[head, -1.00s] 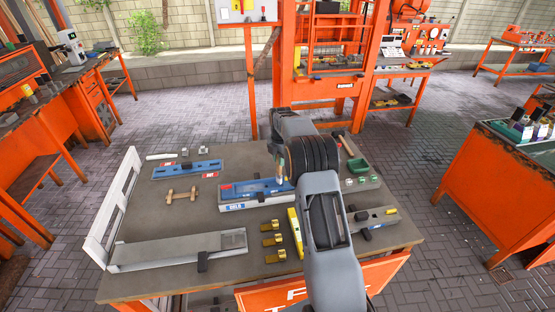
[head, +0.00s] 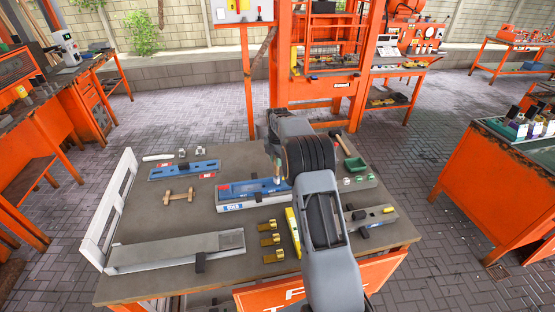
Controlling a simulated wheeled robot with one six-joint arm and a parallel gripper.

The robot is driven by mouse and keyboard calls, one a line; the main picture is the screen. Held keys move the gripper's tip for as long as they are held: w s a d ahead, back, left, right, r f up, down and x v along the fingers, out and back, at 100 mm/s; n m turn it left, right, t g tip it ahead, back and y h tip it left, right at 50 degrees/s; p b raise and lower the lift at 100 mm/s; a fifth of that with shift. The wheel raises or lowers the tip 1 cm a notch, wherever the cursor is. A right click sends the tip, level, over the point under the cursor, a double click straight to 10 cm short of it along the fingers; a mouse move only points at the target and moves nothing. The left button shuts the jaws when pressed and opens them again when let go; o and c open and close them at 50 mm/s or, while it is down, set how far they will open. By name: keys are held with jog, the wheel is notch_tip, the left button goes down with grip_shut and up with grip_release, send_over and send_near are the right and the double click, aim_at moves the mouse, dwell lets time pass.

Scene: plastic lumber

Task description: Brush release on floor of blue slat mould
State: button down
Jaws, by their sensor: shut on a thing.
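The blue slat mould (head: 236,191) lies open in a pale base with a blue label, at the middle of the bench. My arm covers its right end. My gripper (head: 276,159) is mostly hidden behind my arm, over the right part of the mould. It is shut on a slim brush (head: 277,170), of which only a small light part shows, pointing down at the mould. I cannot tell whether the bristles touch the mould floor.
A blue plate (head: 184,170) and a wooden handle piece (head: 178,195) lie to the left. Brass clamps (head: 270,240) and a yellow level (head: 293,231) lie in front. A long grey mould (head: 165,252) lies front left. A green tray (head: 355,164) is at the right. Bare bench separates them.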

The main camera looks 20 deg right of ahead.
jog(key=shift+f, duration=0.45)
jog(key=shift+a, duration=0.1)
jog(key=a, duration=0.3)
jog(key=shift+w+a+r, duration=0.1)
jog(key=shift+w+a, duration=0.05)
jog(key=shift+w, duration=0.2)
dwell(0.4)
jog(key=shift+a, duration=0.1)
jog(key=w+a+p, duration=0.1)
jog(key=w+a, duration=0.1)
jog(key=a, duration=1.1)
jog(key=shift+w, duration=0.35)
dwell(1.3)
dwell(0.3)
jog(key=shift+r, duration=0.5)
